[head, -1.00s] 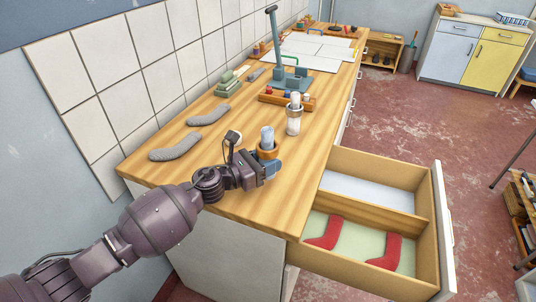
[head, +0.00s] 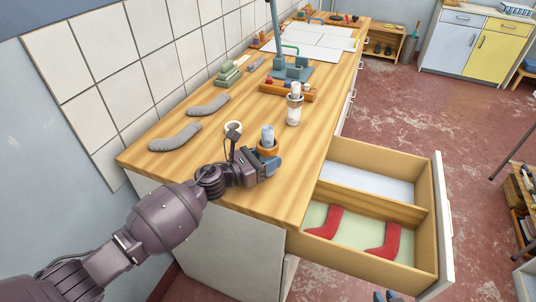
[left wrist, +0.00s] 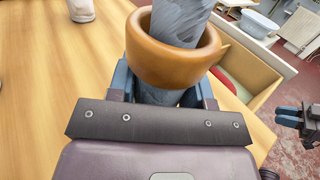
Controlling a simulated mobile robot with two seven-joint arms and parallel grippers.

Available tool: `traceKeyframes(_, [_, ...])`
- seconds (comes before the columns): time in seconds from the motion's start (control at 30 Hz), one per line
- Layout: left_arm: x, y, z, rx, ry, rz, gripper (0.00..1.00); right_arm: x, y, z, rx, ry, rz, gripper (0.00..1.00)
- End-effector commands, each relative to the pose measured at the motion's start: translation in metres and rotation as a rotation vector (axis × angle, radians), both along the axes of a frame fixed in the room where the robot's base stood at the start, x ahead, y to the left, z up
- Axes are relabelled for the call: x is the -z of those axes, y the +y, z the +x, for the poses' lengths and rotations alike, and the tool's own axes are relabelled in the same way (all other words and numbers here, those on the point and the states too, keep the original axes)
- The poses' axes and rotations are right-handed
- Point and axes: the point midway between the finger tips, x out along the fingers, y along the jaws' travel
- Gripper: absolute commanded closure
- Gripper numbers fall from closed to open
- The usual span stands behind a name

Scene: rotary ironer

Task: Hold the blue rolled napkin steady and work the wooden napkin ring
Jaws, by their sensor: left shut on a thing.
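The blue rolled napkin (head: 267,133) stands roughly upright over the near part of the wooden bench. The wooden napkin ring (head: 268,149) is around it, with napkin showing above and below the ring. In the left wrist view the ring (left wrist: 172,62) sits just above my fingers, and the napkin (left wrist: 180,22) passes through it. My left gripper (head: 262,166) is shut on the napkin below the ring. My right gripper (left wrist: 287,115) shows at the right edge of the left wrist view, apart from the napkin, its fingers apart and empty. Its tips also show at the bottom of the head view (head: 385,296).
Two grey sock shapes (head: 175,138) lie at the left. An open drawer (head: 428,240) with red socks (head: 325,222) juts out at the right.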

Motion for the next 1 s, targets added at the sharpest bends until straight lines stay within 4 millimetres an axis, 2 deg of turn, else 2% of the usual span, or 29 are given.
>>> traceKeyframes(0.67, [0.0039, -0.0003, -0.0003, 0.001, 0.001, -0.001, 0.77, -0.0001, 0.0, 0.0001, 0.0, 0.0, 0.0, 0.78])
traceKeyframes(0.7, [0.004, -0.0002, -0.0003, 0.001, 0.001, -0.001, 0.5, -0.0001, 0.0, 0.0001, 0.0, 0.0, 0.0, 0.78])
traceKeyframes(0.77, [0.004, -0.0002, -0.0003, 0.001, 0.001, -0.001, 0.4, 0.0, 0.0, 0.0, 0.0, 0.0, 0.0, 0.78])
traceKeyframes(1.0, [0.0039, -0.0001, -0.0002, 0.001, 0.0, 0.0, 0.39, -0.0001, 0.0001, 0.0001, 0.0, 0.0, 0.0, 0.78])
